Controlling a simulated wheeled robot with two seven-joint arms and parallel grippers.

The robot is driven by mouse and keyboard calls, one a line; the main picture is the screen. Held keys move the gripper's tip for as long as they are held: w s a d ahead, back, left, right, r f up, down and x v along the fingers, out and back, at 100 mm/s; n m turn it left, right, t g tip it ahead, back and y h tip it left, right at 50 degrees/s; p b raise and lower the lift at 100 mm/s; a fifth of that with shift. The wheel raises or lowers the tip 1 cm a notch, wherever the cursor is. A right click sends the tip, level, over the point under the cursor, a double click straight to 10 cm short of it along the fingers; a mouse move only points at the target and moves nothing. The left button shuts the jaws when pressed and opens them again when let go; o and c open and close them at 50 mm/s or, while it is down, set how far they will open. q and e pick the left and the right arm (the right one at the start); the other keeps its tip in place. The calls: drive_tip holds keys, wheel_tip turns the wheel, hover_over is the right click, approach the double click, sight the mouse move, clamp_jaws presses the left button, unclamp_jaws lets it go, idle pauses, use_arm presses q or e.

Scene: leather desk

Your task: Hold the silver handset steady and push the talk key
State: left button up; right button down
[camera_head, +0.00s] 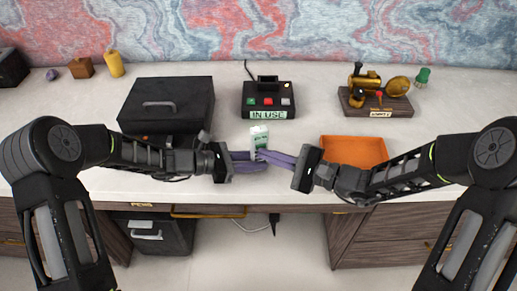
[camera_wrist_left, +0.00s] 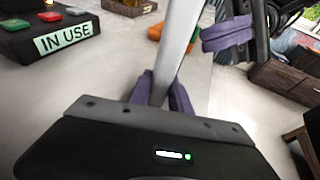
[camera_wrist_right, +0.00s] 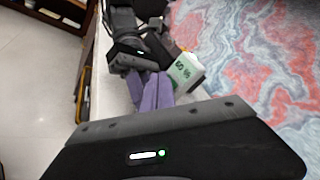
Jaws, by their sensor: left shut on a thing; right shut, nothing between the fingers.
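The silver handset (camera_head: 259,136) is upright above the front part of the desk, with pale green markings on its face. It shows edge-on in the left wrist view (camera_wrist_left: 178,45) and with its green keys in the right wrist view (camera_wrist_right: 185,70). My left gripper (camera_head: 248,157) is shut on its lower part, from the left. My right gripper (camera_head: 264,154) is shut and empty, its tips close to the handset's face from the right. Whether they touch it I cannot tell. The talk key cannot be told apart from the other keys.
A black base (camera_head: 268,99) with coloured buttons and an "IN USE" sign stands behind the handset. A black box (camera_head: 168,101) is at left, an orange tray (camera_head: 354,149) at right, and a brass model on a wooden stand (camera_head: 376,104) behind it. The desk's front edge is close below the grippers.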

drive_tip(key=shift+w, duration=0.2)
idle(0.5)
drive_tip(key=shift+s+d, duration=0.15)
drive_tip(key=shift+s, duration=0.45)
drive_tip(key=shift+s, duration=0.1)
use_arm(q)
drive_tip(key=o, duration=1.1)
drive_tip(key=shift+c, duration=0.2)
use_arm(e)
drive_tip(key=s, duration=0.1)
drive_tip(key=s+d, duration=0.1)
drive_tip(key=s, duration=0.3)
drive_tip(key=shift+s+d, duration=0.25)
drive_tip(key=shift+d, duration=0.15)
